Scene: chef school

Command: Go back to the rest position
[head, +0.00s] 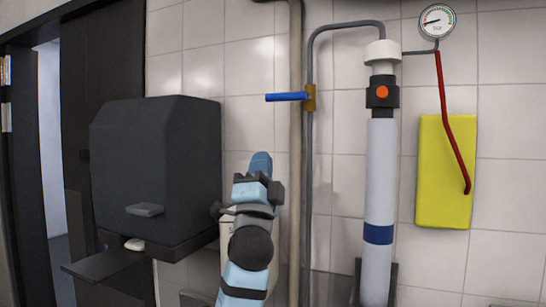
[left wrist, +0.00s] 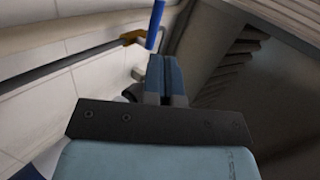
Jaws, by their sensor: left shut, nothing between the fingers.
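My left gripper (head: 261,163) is raised in front of the tiled wall, in the lower middle of the head view. Its blue fingers are together and hold nothing. In the left wrist view the shut fingers (left wrist: 166,76) point away from the camera. My right gripper is not in view.
A dark wall box (head: 155,170) is left of my arm, above a dark shelf (head: 110,265). A pipe with a blue valve lever (head: 287,97) runs up the wall. Further right are a white cylinder (head: 381,180), a gauge (head: 437,21) and a yellow panel (head: 440,185).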

